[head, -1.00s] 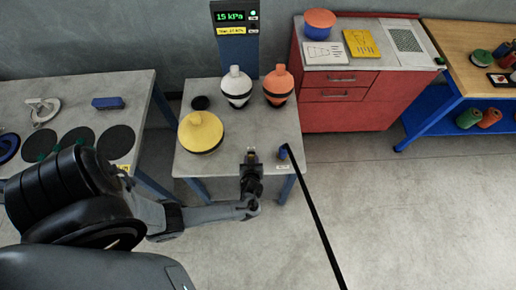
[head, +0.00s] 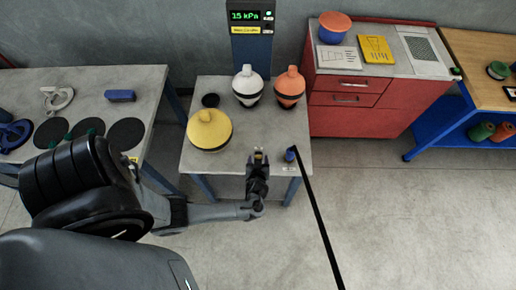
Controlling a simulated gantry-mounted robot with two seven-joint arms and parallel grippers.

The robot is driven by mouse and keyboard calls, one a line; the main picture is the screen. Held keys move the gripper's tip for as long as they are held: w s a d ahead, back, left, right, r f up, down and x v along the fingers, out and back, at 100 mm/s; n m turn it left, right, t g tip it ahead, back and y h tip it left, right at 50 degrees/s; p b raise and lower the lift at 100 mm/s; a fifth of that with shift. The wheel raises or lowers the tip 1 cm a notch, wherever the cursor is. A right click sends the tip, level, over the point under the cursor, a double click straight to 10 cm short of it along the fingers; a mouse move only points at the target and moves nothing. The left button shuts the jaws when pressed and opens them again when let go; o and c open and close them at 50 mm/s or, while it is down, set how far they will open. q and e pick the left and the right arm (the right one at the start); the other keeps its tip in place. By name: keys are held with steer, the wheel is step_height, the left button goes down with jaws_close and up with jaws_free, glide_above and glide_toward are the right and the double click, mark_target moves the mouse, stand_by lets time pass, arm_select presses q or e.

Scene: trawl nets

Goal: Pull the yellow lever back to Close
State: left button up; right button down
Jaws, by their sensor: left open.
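My left gripper (head: 258,157) is open above the front part of the small grey table (head: 224,168), with its fingers pointing away from me. A small yellow bit shows between its fingertips. I cannot tell whether this is the yellow lever or part of the gripper. No lever shows clearly elsewhere. A small blue fitting (head: 290,155) stands at the table's front right, just right of the gripper and apart from it. A small white label (head: 290,168) lies at the edge below it, too small to read. My right gripper is out of view.
A yellow domed vessel (head: 209,130), a white one (head: 248,87) and an orange one (head: 290,88) stand on the small table. A display (head: 246,16) behind reads 15 kPa. A long black rod (head: 318,220) crosses the front right. A red cabinet (head: 348,118) stands at right.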

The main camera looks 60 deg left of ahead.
arm_select(q)
steer(key=v, duration=1)
steer(key=shift+s+d, duration=0.15)
steer(key=shift+d, duration=0.05)
steer(key=shift+r, duration=0.15)
steer(key=shift+s, duration=0.1)
steer(key=s+a+r+p, duration=0.3)
steer(key=r+p, duration=0.1)
steer(key=w+d+r+m+t+h+p, duration=0.1)
steer(key=w+d+r+m+h, duration=0.15)
steer(key=r, duration=0.25)
steer(key=w+d+r+m+h+p, duration=0.1)
steer(key=d+r+h, duration=0.1)
steer(key=r+h, duration=0.25)
steer(key=s+d+r+m+g+h, duration=0.1)
steer(key=s+d+r+m, duration=0.2)
steer(key=r+m, duration=0.2)
steer(key=s+d+r+m+g+h, duration=0.1)
steer(key=s+d+r+m+g, duration=0.1)
steer(key=r, duration=0.5)
steer(key=s+d+m+p, duration=0.1)
steer(key=d+m, duration=0.1)
steer(key=shift+d+r+m+h, duration=0.3)
steer(key=shift+m+h, duration=0.05)
steer(key=shift+h, duration=0.05)
